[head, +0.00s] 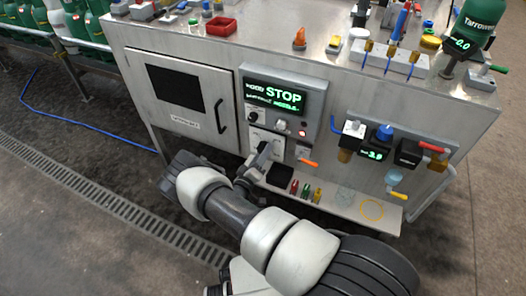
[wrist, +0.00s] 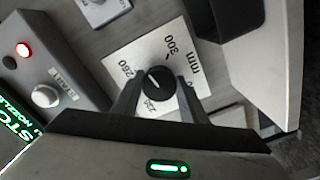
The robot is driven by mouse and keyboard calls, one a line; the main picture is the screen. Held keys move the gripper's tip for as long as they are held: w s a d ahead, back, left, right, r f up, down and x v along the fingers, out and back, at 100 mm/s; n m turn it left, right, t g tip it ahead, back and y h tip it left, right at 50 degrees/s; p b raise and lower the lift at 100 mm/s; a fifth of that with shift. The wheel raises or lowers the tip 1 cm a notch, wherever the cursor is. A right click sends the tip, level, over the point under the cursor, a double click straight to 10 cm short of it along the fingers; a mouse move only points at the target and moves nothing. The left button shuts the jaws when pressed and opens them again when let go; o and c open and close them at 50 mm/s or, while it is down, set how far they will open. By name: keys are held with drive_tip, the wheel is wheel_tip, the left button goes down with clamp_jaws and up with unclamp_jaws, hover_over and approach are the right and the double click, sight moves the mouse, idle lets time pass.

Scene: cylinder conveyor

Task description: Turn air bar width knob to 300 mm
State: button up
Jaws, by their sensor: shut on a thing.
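The air bar width knob (wrist: 156,80) is a small round black knob with a short white mark, on a square white dial plate (wrist: 136,53). The plate reads 260, 300 and mm; a further small label by the knob is hard to read. The white mark sits on the knob's upper-left part, seemingly between 260 and 300; the exact setting is unclear. My gripper (wrist: 157,86) has one finger on each side of the knob and is shut on it. In the head view my gripper (head: 261,152) reaches the panel below the STOP display and hides the knob.
A STOP display (head: 274,96) with a lit red lamp (head: 303,133) is just above. An orange-handled valve (head: 307,162) is right of my gripper. A shelf (head: 340,203) with small coloured parts lies below. A grey cabinet door (head: 190,95) is left.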

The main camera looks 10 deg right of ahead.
drive_tip(key=m+p, duration=1)
drive_tip(key=m, duration=0.1)
drive_tip(key=shift+w+a+p, duration=0.1)
drive_tip(key=shift+a+p, duration=0.05)
drive_tip(key=shift+p, duration=0.2)
drive_tip(key=shift+f, duration=0.1)
drive_tip(key=o, duration=1)
drive_tip(key=shift+o, duration=0.2)
drive_tip(key=shift+a, duration=0.1)
